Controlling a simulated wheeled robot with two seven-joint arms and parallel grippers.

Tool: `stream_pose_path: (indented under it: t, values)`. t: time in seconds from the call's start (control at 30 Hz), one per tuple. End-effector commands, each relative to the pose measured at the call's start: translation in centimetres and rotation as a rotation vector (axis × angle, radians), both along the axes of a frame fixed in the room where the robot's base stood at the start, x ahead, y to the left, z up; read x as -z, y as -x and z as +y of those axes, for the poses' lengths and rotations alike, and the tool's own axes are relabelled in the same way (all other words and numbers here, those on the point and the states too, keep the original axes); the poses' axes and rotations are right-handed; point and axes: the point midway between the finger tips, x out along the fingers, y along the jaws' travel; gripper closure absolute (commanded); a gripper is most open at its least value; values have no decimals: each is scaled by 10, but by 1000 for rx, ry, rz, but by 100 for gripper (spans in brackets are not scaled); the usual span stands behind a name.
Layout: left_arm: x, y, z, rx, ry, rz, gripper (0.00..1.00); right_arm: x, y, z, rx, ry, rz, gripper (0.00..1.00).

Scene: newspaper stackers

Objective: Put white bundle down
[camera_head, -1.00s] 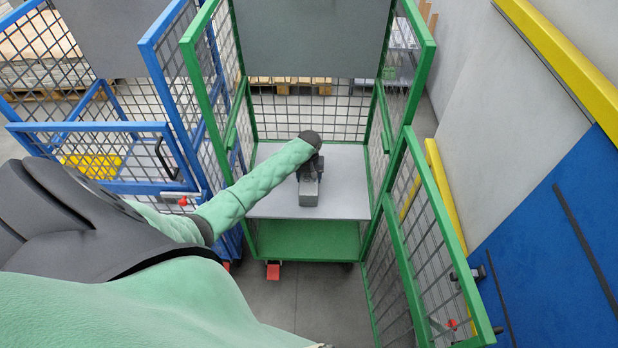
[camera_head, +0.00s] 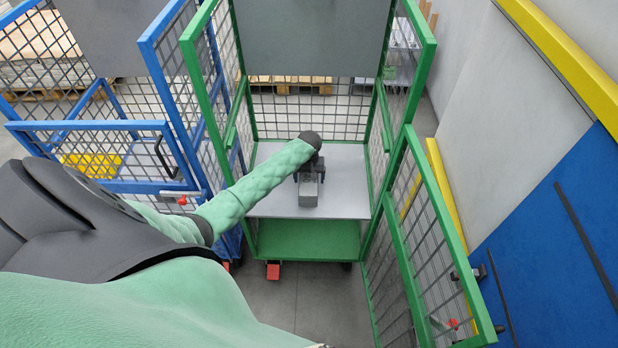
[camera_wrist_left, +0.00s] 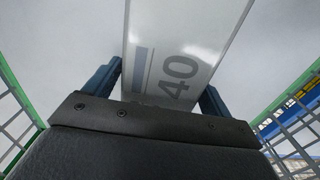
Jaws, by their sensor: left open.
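The white bundle (camera_wrist_left: 180,50), printed with a grey "40" and a blue-grey stripe, lies between the fingers of my left gripper (camera_wrist_left: 157,88) in the left wrist view. The fingers are spread, one at each side of it; I cannot tell whether either touches it. In the head view my left gripper (camera_head: 309,180) is over the grey shelf (camera_head: 345,185) of the green cage cart (camera_head: 252,238). My right gripper is not in view.
A blue mesh cart (camera_head: 150,187) stands close on the left. The green cart's mesh door (camera_head: 432,245) hangs open on the right, near a blue and grey wall (camera_head: 545,220). The grey shelf has bare room on both sides of the gripper.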

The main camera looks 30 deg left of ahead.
Motion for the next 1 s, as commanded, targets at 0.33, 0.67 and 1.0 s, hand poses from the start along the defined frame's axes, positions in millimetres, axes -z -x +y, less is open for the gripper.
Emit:
stream_pose_path:
  t: [0.33,0.67,1.0]
  values:
    - [-31,-1,0,1,-1,-3,17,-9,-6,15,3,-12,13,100]
    - [-93,-1,0,1,1,-3,17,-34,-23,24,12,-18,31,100]
    - [-118,2,-5,12,2,-10,17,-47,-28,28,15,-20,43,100]
